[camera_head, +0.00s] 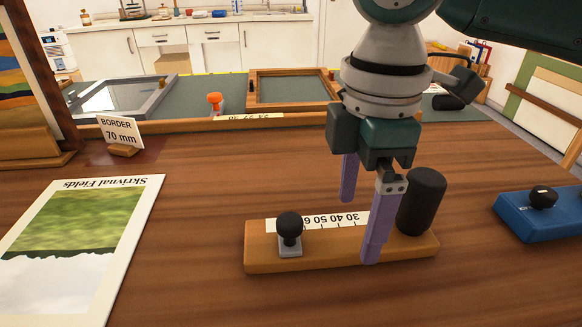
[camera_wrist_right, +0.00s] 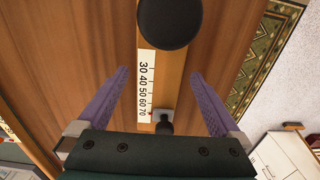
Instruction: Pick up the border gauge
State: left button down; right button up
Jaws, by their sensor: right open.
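The border gauge (camera_head: 330,256) is a wooden bar on the brown table. It has a white scale, marked from 30 to 70 in the wrist view, a small black knob on a grey slide at its left end and a thick black cylinder handle at its right end. My right gripper (camera_head: 359,232) is open, its purple fingers pointing down around the bar's middle, between knob and handle. In the right wrist view the bar (camera_wrist_right: 175,75) lies between the two spread fingers (camera_wrist_right: 159,72), with visible gaps. Whether the fingertips touch the table is unclear. My left gripper is out of view.
A card reading "BORDER 70 mm" (camera_head: 121,132) stands at the left behind a landscape print (camera_head: 75,240). A blue block with a black knob (camera_head: 545,212) sits at the right. Frames (camera_head: 290,88) lie on a green surface behind. The table in front of the gauge is clear.

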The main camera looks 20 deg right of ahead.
notch_tip(320, 180, down, 3)
jog(key=shift+r, duration=0.15)
jog(key=shift+r, duration=0.1)
grip_shut()
dwell(0.7)
